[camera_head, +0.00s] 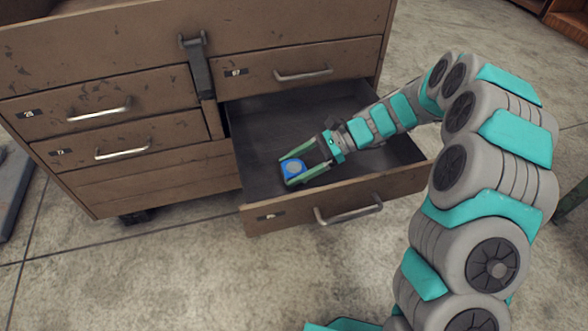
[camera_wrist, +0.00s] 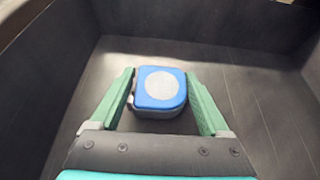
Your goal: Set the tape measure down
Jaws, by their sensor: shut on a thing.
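The tape measure (camera_head: 293,167) is a small blue case with a round grey disc on its face. My gripper (camera_head: 297,172) is shut on it, with one green finger on either side. Both are within the open drawer (camera_head: 262,123) of the brown cabinet, near its front left part. In the wrist view the tape measure (camera_wrist: 160,88) sits between the fingertips of my gripper (camera_wrist: 160,95), with the dark drawer floor (camera_wrist: 250,85) behind and below it. I cannot tell whether the tape measure touches the floor.
The drawer front (camera_head: 345,200) has a metal handle (camera_head: 348,211). The rest of the drawer floor looks empty. Closed drawers (camera_head: 100,105) lie to the left, and another closed drawer (camera_head: 300,67) is above.

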